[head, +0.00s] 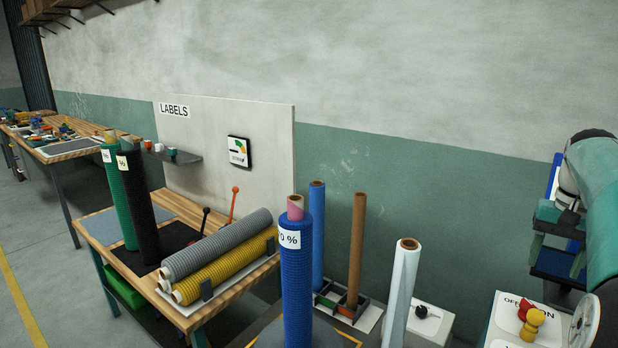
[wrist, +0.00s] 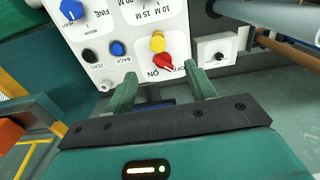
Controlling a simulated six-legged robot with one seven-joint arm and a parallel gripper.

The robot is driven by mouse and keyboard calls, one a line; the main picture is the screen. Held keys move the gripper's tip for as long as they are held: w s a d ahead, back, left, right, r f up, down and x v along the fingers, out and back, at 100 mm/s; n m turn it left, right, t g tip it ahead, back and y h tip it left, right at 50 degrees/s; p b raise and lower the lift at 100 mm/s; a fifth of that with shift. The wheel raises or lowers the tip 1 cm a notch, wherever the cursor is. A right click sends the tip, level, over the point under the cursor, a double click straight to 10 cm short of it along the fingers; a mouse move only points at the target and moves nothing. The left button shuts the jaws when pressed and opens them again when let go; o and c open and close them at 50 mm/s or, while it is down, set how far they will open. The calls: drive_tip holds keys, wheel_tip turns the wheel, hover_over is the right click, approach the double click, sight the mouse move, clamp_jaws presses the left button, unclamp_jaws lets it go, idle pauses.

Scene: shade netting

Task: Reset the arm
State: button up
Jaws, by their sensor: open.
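My gripper (wrist: 163,80) is open in the wrist view, its two green fingers spread apart with nothing held between them. Past the fingertips is a white control panel (wrist: 130,48) with a red knob (wrist: 163,61), a yellow knob (wrist: 157,42) and blue knobs. I cannot tell whether the fingers touch the panel. In the head view my arm comes in at the right edge, and the same panel (head: 503,318) shows at the lower right with its red and yellow knobs. Part of the panel is hidden behind my arm.
A blue netting roll (head: 297,280) stands upright in front. A brown tube (head: 357,245) and a white roll (head: 402,290) stand between it and the panel. A wooden bench (head: 180,210) with grey and yellow rolls is at left. Open floor lies far left.

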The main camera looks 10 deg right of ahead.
drive_tip(key=a+n+t+h, duration=0.15)
drive_tip(key=a+n, duration=0.25)
drive_tip(key=a, duration=1.6)
drive_tip(key=s+a+f+n+t, duration=0.1)
drive_tip(key=s+a+f, duration=0.2)
drive_tip(key=a, duration=0.3)
drive_tip(key=s+a+f+n+t+y, duration=0.1)
drive_tip(key=s+a+f+n, duration=0.1)
drive_tip(key=a, duration=0.4)
drive_tip(key=s+a+f+n+t, duration=0.1)
drive_tip(key=s+a+f+t, duration=0.1)
drive_tip(key=s+a+f, duration=0.2)
drive_tip(key=shift+s+a+f+n, duration=0.2)
drive_tip(key=shift+a+f+n, duration=0.2)
drive_tip(key=shift+a, duration=0.65)
drive_tip(key=shift+y, duration=0.25)
drive_tip(key=c, duration=0.4)
drive_tip(key=shift+a, duration=0.1)
